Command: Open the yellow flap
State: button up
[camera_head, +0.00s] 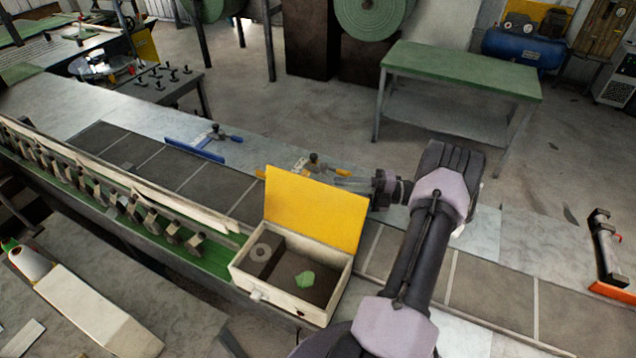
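The yellow flap (316,209) stands raised, roughly upright, along the far edge of a cream box (322,316). My gripper (342,184) is behind the flap's right upper edge, pointing left. Its fingers look pale and spread a little apart, with nothing seen between them. The lower part of the gripper is partly hidden by the flap, and I cannot tell whether it touches the flap.
The box sits on a long bench with dark panels (490,290). Behind the flap is a toggle clamp with a yellow handle (314,160); a blue clamp (194,149) is farther left. A green table (460,69) stands behind. An orange-based tool (612,290) lies at right.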

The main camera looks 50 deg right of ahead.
aim_at(318, 187)
jog(key=p+x, duration=0.1)
jog(key=x, duration=0.6)
grip_shut()
dwell(1.2)
